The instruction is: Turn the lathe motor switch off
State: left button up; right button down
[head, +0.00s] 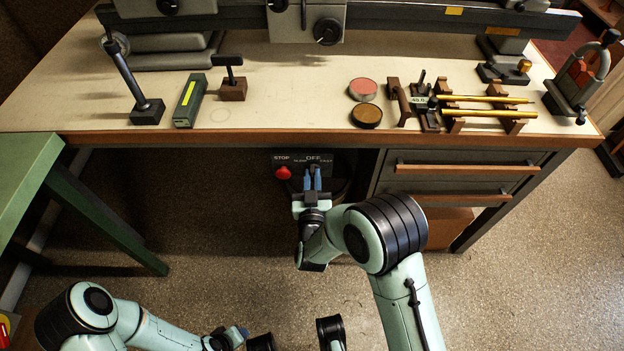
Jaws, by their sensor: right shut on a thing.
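The lathe motor switch box (297,157) is a dark panel under the bench's front edge, with white STOP and OFF lettering. A red stop button (283,173) is on its left side. My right gripper (312,177) is at the panel just below the OFF lettering, its blue fingers shut on the switch knob. The fingers hide most of the knob, so I cannot tell which way it points. My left gripper (241,333) is low at the bottom of the head view, far from the switch, and its finger opening is unclear.
The lathe bench (270,95) carries a lathe, small tools, two round tins (364,102) and a rack with brass tubes (490,105). Drawers (462,168) are right of the switch. A green table (25,165) stands at left. Floor below is clear.

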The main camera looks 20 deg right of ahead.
pick_arm(q)
jog(key=shift+w+a+f, duration=0.15)
jog(key=shift+w+f, duration=0.1)
jog(key=shift+w, duration=0.1)
pick_arm(e)
jog(key=shift+m, duration=0.4)
jog(key=c, duration=1.1)
grip_release()
pick_arm(q)
jog(key=shift+s+d+r+p, duration=0.25)
jog(key=shift+s+r, duration=0.1)
jog(key=shift+s, duration=0.15)
jog(key=shift+s+d+r+p, duration=0.25)
jog(key=shift+s+r, duration=0.1)
jog(key=shift+s, duration=0.1)
pick_arm(e)
jog(key=v, duration=1.3)
jog(key=shift+s, duration=0.25)
